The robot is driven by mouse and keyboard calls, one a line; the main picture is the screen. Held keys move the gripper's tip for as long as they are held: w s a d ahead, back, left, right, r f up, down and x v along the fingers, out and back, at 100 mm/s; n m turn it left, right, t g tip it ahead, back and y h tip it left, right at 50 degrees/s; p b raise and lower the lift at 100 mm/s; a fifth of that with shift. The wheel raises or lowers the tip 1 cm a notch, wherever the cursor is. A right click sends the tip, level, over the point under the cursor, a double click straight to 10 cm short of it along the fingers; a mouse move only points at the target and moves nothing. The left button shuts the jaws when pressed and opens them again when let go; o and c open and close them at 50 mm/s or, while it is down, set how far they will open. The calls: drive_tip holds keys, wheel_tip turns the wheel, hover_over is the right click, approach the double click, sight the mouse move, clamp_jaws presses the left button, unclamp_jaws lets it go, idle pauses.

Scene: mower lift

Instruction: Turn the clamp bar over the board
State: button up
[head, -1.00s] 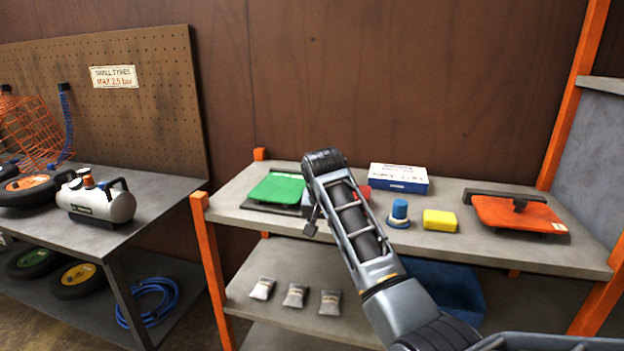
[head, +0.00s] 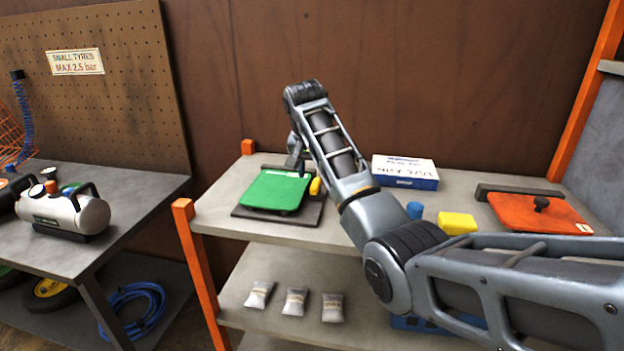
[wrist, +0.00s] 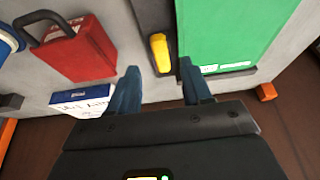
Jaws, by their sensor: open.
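A green board (head: 275,190) lies on a dark base plate (head: 268,216) on the upper shelf; it also shows at the right of the wrist view (wrist: 220,28). A small yellow piece (wrist: 160,54), perhaps the clamp bar or its grip, lies along the dark base beside the green board. It also shows at the board's right edge in the head view (head: 315,186). My gripper (wrist: 162,88) is open and empty, its fingers to either side of the yellow piece's line in the wrist view. Whether they reach its height I cannot tell. My arm partly hides this area in the head view.
A red case (wrist: 78,52) with a dark handle is beside the base. A white-and-blue box (head: 405,172), a yellow block (head: 457,223), a blue-topped object (head: 414,210) and an orange board (head: 540,212) stand to the right. The rear wall (head: 400,80) is close behind the shelf.

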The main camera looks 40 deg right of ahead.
sight(315, 185)
drive_tip(key=shift+p+x, duration=0.3)
drive_tip(key=shift+x, duration=2.35)
drive_tip(key=shift+c, duration=0.4)
clamp_jaws()
